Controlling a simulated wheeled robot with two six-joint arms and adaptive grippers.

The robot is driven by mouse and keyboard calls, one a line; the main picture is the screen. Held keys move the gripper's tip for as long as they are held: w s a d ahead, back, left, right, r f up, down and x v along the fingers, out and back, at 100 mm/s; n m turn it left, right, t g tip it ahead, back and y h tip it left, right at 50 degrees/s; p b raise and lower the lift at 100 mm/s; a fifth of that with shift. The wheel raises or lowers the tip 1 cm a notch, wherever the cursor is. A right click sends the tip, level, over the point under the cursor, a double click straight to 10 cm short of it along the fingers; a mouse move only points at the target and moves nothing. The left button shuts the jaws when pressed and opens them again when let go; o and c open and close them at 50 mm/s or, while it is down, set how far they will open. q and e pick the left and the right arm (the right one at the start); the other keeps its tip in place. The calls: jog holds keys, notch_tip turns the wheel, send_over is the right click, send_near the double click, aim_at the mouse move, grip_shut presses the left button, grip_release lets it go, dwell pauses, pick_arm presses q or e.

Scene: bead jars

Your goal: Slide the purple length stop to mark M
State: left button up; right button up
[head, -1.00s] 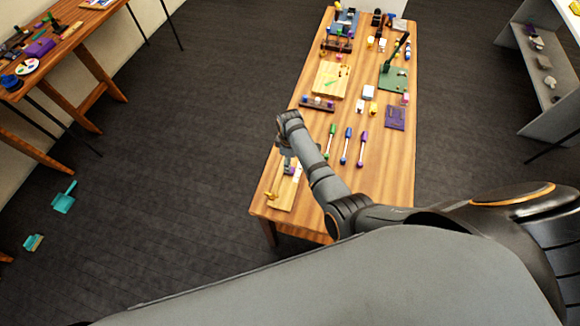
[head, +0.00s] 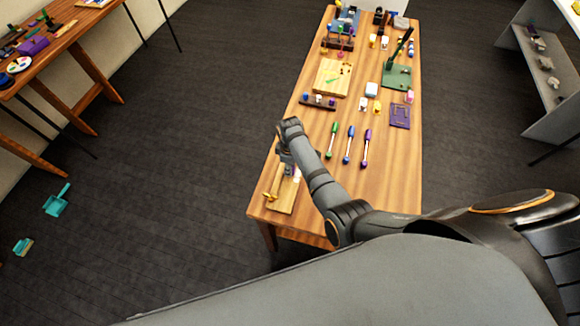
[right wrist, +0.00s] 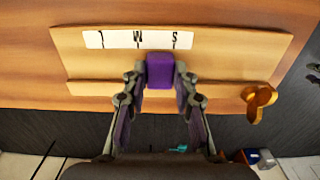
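The purple length stop (right wrist: 160,71) sits on the pale wooden board (right wrist: 225,72), beside a white scale strip (right wrist: 112,39). In the right wrist view the strip's letters appear upside down, with M (right wrist: 138,37) in the middle and S to its right. The stop lies between the M and S marks. My right gripper (right wrist: 160,77) straddles the stop, its fingertips against both sides. In the head view my right gripper (head: 287,158) is over the board (head: 282,198) and partly hides it. My left gripper is not in view.
A gold wing-shaped knob (right wrist: 258,100) is at the board's right end in the wrist view. Green, blue and purple-handled tools (head: 349,145) lie near my right forearm. The board lies close to the wooden table's (head: 385,190) near left edge.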

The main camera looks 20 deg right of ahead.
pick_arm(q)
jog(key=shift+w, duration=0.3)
pick_arm(e)
grip_shut()
jog(key=w+d+b, duration=0.2)
jog(key=w, duration=0.1)
jog(key=shift+w+f, duration=0.1)
jog(key=shift+w+d, duration=0.1)
jog(key=shift+d, duration=0.05)
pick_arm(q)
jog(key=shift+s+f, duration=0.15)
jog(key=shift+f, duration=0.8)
pick_arm(e)
jog(key=o, duration=0.8)
grip_release()
